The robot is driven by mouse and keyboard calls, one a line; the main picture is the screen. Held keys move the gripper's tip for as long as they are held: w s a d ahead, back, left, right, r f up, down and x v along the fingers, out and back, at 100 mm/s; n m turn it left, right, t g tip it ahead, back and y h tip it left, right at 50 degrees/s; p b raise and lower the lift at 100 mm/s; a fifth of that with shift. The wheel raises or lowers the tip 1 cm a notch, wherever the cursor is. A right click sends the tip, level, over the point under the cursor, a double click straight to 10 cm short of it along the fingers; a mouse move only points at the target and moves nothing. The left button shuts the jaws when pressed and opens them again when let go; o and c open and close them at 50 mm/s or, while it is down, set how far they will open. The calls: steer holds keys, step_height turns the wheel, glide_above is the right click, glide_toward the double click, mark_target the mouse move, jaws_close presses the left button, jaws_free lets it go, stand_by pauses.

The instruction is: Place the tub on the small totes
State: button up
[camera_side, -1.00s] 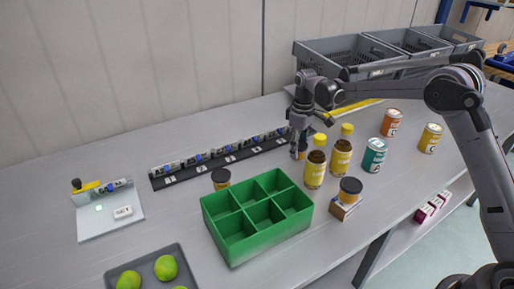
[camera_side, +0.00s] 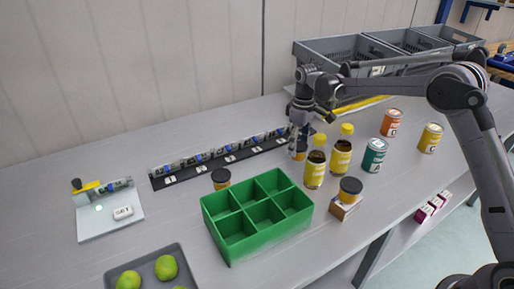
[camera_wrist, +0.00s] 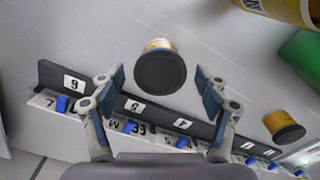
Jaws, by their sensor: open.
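My gripper (camera_side: 299,134) points down over an orange tub with a dark lid (camera_side: 299,155), near the right end of the numbered strip. In the wrist view my gripper (camera_wrist: 162,92) is open, with this tub's dark round lid (camera_wrist: 160,72) showing between and slightly beyond the fingertips. The fingers look apart from the tub. A second tub (camera_side: 221,178) stands behind the green tray and also shows in the wrist view (camera_wrist: 283,125). A third tub (camera_side: 350,189) sits on a small box. Grey totes (camera_side: 345,52) stand at the back right; I see no others.
The green divided tray (camera_side: 232,245) looks empty. Yellow-capped bottles (camera_side: 315,168) stand close right of my gripper, with cans (camera_side: 374,155) beyond. The numbered strip (camera_side: 220,157) runs behind.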

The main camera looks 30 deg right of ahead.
mark_target(299, 145)
steer(key=s+r+m+t, duration=0.1)
steer(key=s+r, duration=0.2)
steer(key=r, duration=0.5)
steer(key=s+r+t, duration=0.1)
steer(key=s+r, duration=0.2)
steer(key=r, duration=0.4)
steer(key=s+a+m+t, duration=0.1)
steer(key=s+m+t, duration=0.2)
steer(key=s, duration=1.2)
steer(key=shift+s+a+f, duration=0.2)
steer(key=shift+s+a, duration=0.1)
steer(key=shift+o, duration=0.3)
steer(key=s+f+m+t, duration=0.1)
steer(key=s+f+t, duration=0.1)
steer(key=s+f, duration=0.3)
steer(key=shift+s+a+f, duration=0.15)
steer(key=shift+s+f, duration=0.15)
steer(key=shift+s, duration=0.9)
steer(key=shift+r, duration=0.1)
